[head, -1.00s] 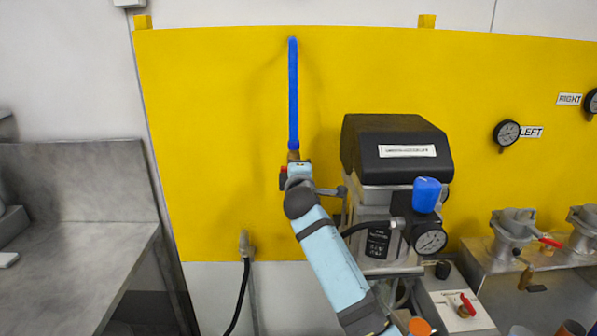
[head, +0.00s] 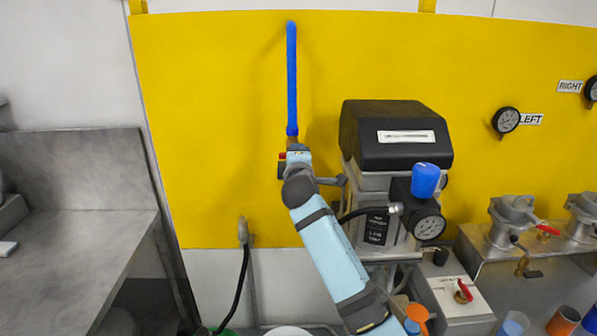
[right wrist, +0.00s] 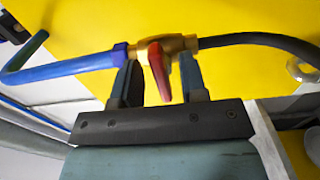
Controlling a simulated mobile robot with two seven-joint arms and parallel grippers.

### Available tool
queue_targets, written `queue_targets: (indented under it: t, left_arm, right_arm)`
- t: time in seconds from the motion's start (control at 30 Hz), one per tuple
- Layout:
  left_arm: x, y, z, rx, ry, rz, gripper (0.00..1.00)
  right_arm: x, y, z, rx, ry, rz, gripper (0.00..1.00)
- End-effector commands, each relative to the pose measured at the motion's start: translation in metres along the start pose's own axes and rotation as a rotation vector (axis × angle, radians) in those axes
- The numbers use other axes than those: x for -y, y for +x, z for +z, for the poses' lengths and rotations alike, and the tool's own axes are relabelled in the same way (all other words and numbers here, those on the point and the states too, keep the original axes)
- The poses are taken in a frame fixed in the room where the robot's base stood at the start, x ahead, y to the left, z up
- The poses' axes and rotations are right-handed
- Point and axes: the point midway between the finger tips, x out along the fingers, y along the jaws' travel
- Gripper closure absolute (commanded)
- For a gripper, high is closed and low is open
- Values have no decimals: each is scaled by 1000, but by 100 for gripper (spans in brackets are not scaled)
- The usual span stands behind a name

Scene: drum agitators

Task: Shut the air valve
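The air valve is a brass body (right wrist: 178,44) with a red lever handle (right wrist: 158,70), between a blue pipe (right wrist: 70,67) and a black hose (right wrist: 260,40). In the right wrist view the lever hangs across the pipe line. My right gripper (right wrist: 160,85) is open, with one finger on each side of the lever and visible gaps. In the head view my right gripper (head: 295,155) is at the lower end of the vertical blue pipe (head: 292,80) and hides most of the valve. My left gripper is out of view.
A black-topped pump unit (head: 396,135) with a gauge (head: 429,228) stands just right of my gripper. A yellow wall panel (head: 215,120) is behind. A metal counter (head: 80,235) is at left.

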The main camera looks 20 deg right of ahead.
Motion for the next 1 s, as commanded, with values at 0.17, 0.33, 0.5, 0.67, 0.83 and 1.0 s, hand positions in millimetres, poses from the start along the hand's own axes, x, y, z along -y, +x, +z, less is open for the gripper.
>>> queue_targets:
  t: [0.17, 0.33, 0.5, 0.67, 0.83, 1.0]
  left_arm:
    - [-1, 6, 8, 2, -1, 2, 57]
    - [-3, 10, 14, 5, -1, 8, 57]
    - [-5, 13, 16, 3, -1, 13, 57]
    - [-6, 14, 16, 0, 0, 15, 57]
    - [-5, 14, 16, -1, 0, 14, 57]
    - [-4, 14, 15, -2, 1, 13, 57]
  right_arm:
    - [4, -38, 0, -1, 2, 0, 61]
    - [4, -78, 0, -1, 3, -1, 61]
    - [2, -108, 0, -1, 2, -1, 61]
    - [1, -122, 0, -1, 2, -1, 61]
    - [1, -126, 0, 0, 1, -1, 61]
    - [1, -125, 0, 0, 1, -1, 61]
